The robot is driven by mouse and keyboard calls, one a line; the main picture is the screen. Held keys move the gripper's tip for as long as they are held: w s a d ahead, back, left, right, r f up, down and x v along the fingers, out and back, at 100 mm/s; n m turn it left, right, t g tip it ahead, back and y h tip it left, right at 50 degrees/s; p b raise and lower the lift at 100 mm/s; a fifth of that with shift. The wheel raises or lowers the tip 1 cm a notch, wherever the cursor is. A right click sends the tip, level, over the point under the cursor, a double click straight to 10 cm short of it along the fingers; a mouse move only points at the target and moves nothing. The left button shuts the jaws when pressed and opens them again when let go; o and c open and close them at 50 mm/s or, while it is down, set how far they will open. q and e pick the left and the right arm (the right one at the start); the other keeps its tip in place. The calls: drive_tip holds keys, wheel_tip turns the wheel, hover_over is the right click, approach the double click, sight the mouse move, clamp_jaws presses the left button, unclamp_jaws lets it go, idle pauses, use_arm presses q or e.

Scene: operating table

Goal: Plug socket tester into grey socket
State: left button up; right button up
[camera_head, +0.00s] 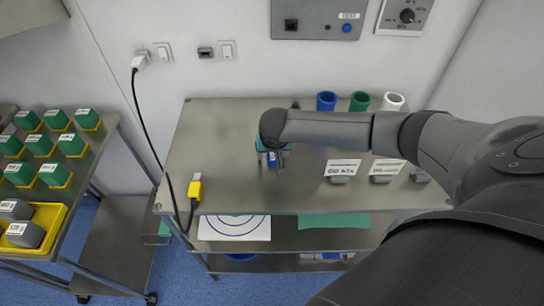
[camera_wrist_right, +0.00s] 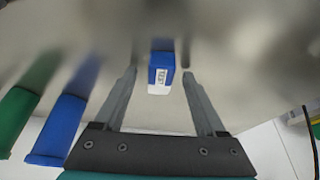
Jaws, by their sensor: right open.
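The socket tester, a small blue block with a white label, stands on the steel table; the right wrist view shows it (camera_wrist_right: 161,73), and the head view shows part of it (camera_head: 272,159). My right gripper (camera_head: 274,163) is above the table at the tester. In the right wrist view the two fingers of my right gripper (camera_wrist_right: 161,92) are apart, with the tester between and beyond their tips; I cannot tell whether they touch it. A dark grey socket (camera_head: 205,53) is on the back wall. Another dark square socket (camera_head: 291,25) is in the grey wall panel. My left gripper is out of view.
The steel table (camera_head: 215,135) is clear at left. A yellow connector (camera_head: 195,189) on a black cable lies at its front left. Blue (camera_head: 326,101), green (camera_head: 359,101) and white (camera_head: 393,102) cylinders stand at the back right. Labelled grey blocks (camera_head: 342,170) stand at the front right.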

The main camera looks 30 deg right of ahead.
clamp_jaws()
idle(0.5)
